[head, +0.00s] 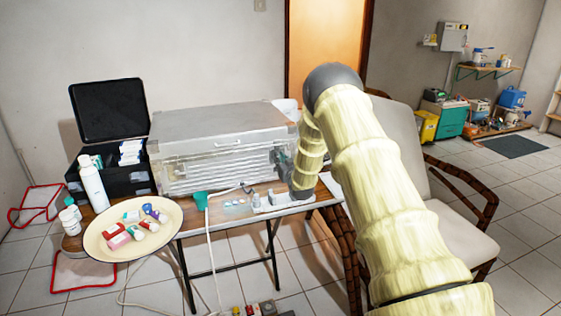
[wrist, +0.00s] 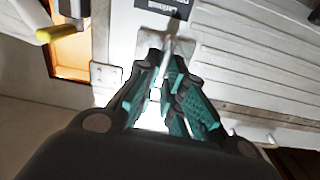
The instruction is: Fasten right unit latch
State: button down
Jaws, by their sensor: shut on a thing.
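The silver metal unit (head: 215,120) stands closed on the folding table, with a ribbed front. My gripper (head: 284,160) is at the right end of its front, partly hidden behind my arm in the head view. In the wrist view my gripper (wrist: 162,75) has its teal fingers close together at a pale latch (wrist: 174,30) on the unit's light face (wrist: 125,30). The fingers are shut on the latch and hide its lower part. The head view is too small to tell how the latch sits.
A black open case (head: 110,115) and a white bottle (head: 92,185) stand left of the unit. A cream tray (head: 90,240) with small items overhangs the table's front left. A beige chair (head: 455,225) stands right, close to my arm. Small items and a hose lie along the table's front.

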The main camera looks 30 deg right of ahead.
jog(key=shift+s+d+f+m+b, duration=0.15)
jog(key=shift+m+b, duration=1.7)
jog(key=shift+m, duration=1.05)
jog(key=shift+w+d+f+m+b, duration=0.1)
jog(key=shift+m+b, duration=1.75)
jog(key=shift+m, duration=1.05)
jog(key=shift+s+d+f+m+b, duration=0.15)
jog(key=shift+m+b, duration=1.7)
jog(key=shift+m, duration=1.05)
jog(key=shift+w+a, duration=0.1)
jog(key=c, duration=1.5)
grip_release()
jog(key=shift+a+r, duration=0.1)
jog(key=v, duration=1.2)
